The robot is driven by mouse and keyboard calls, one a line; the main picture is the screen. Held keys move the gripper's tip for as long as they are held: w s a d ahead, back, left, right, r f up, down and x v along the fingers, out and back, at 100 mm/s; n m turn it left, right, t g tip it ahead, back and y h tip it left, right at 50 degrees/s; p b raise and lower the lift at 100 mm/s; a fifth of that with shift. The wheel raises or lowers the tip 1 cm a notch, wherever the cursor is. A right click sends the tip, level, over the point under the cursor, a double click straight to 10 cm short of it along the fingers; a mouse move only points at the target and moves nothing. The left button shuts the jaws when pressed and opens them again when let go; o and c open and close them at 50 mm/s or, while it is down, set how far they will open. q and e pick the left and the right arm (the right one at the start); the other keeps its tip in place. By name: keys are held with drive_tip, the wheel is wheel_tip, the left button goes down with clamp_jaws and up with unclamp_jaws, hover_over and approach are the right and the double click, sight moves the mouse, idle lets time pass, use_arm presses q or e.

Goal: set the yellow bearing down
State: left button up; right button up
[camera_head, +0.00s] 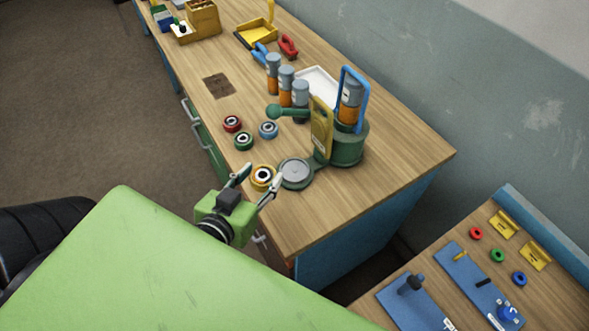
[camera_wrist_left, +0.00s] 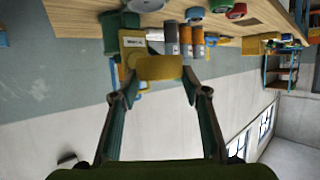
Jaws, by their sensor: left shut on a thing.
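The yellow bearing (camera_head: 262,178) is a yellow ring with a pale and dark centre. My left gripper (camera_head: 260,174) is shut on it, one finger on each side, near the front edge of the workbench (camera_head: 300,222). In the left wrist view the yellow bearing (camera_wrist_left: 158,68) shows edge-on between the fingertips, and it looks raised above the bench top. Just right of it in the head view is a round grey plate (camera_head: 295,173) joined to a green device (camera_head: 345,148). My right gripper is in neither view.
A red ring (camera_head: 232,124), a green ring (camera_head: 244,141) and a blue ring (camera_head: 268,129) lie left of the device. Several grey-and-orange cylinders (camera_head: 286,80) and a white tray (camera_head: 318,85) stand behind. Bare wood lies right of the plate.

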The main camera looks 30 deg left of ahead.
use_arm(q)
drive_tip(key=shift+w, duration=0.1)
drive_tip(key=shift+w+f, duration=0.1)
drive_tip(key=shift+w, duration=0.15)
drive_tip(key=d+p+x, duration=0.1)
drive_tip(key=p+x, duration=0.2)
drive_tip(key=x, duration=0.6)
hover_over(293, 175)
drive_tip(key=s, duration=0.2)
drive_tip(key=f, duration=0.4)
drive_tip(key=shift+w+a, duration=0.1)
drive_tip(key=shift+w, duration=0.15)
drive_tip(key=shift+w+f, duration=0.6)
drive_tip(key=shift+f, duration=0.2)
drive_tip(key=f, duration=0.1)
drive_tip(key=f+p, duration=0.1)
drive_tip(key=f, duration=0.1)
drive_tip(key=shift+w, duration=0.3)
drive_tip(key=shift+f, duration=0.15)
drive_tip(key=shift+s, duration=0.1)
